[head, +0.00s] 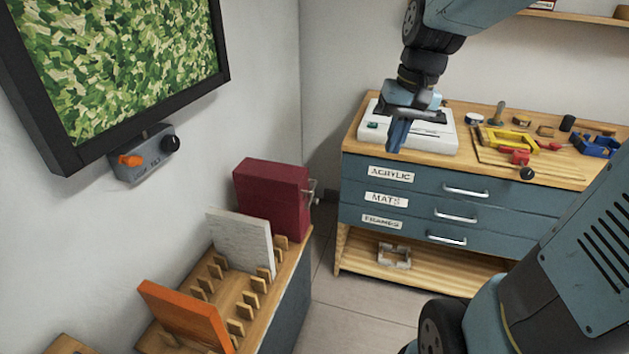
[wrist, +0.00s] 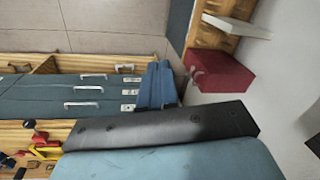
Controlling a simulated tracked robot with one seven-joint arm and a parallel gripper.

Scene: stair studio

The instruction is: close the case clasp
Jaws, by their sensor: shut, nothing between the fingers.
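A dark red case (head: 268,197) stands upright on the wooden rack at the left. A small metal clasp (head: 313,190) sticks out from its right side; I cannot tell its exact position. The red case also shows in the wrist view (wrist: 220,76), right of the fingers, where the clasp is not clear. My gripper (head: 397,136) is shut and empty, pointing down in front of the white machine on the bench. Its blue fingers (wrist: 158,86) show in the wrist view, apart from the case.
A rack (head: 258,294) holds a pale panel (head: 240,241) and an orange panel (head: 184,316). The drawer bench (head: 400,215) carries a white machine (head: 446,135) and several tools. A framed green picture (head: 120,60) hangs left. Bare floor (head: 345,318) lies between rack and bench.

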